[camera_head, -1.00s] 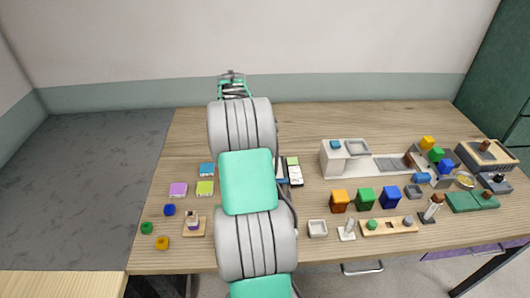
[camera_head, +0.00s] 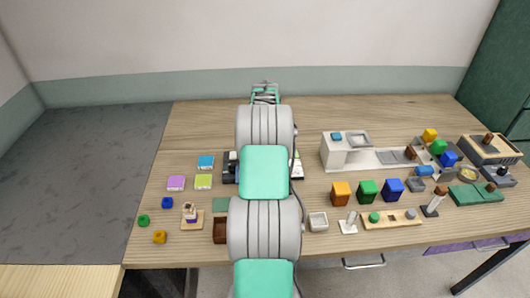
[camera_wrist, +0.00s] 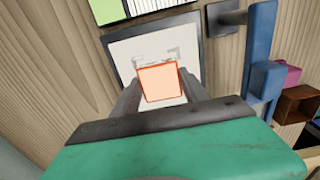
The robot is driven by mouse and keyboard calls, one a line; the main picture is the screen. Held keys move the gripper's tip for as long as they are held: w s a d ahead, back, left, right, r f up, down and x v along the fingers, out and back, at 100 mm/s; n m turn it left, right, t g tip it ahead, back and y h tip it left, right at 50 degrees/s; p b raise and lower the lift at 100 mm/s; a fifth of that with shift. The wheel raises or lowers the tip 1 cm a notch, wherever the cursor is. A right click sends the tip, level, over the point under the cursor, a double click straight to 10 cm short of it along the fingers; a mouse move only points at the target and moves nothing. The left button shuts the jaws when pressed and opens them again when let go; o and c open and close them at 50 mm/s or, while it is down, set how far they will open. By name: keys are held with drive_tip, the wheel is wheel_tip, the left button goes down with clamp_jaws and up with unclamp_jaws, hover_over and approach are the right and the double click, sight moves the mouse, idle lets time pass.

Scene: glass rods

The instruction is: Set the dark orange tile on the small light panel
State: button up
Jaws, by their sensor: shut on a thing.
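The orange tile (camera_wrist: 160,83) is between the two fingers of my gripper (camera_wrist: 161,88) in the wrist view. My gripper is shut on it. Below and behind it is a small light panel (camera_wrist: 125,52) with a dark grey frame. The tile overlaps the panel's white face in this view; I cannot tell whether they touch. Pale marks show on the panel just beyond the tile. In the head view my gripper (camera_head: 264,88) is at the far end of my arm, and my arm hides the tile and the panel.
In the wrist view, a lime-green piece (camera_wrist: 108,11) lies beyond the panel. A blue upright piece (camera_wrist: 261,55), a pink block (camera_wrist: 291,75) and a brown open box (camera_wrist: 298,104) stand to the right. In the head view, orange, green and blue bins (camera_head: 367,191) stand right of my arm.

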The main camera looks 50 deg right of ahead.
drive_tip(key=shift+f, duration=0.25)
drive_tip(key=o, duration=1.6)
drive_tip(key=shift+r, duration=0.1)
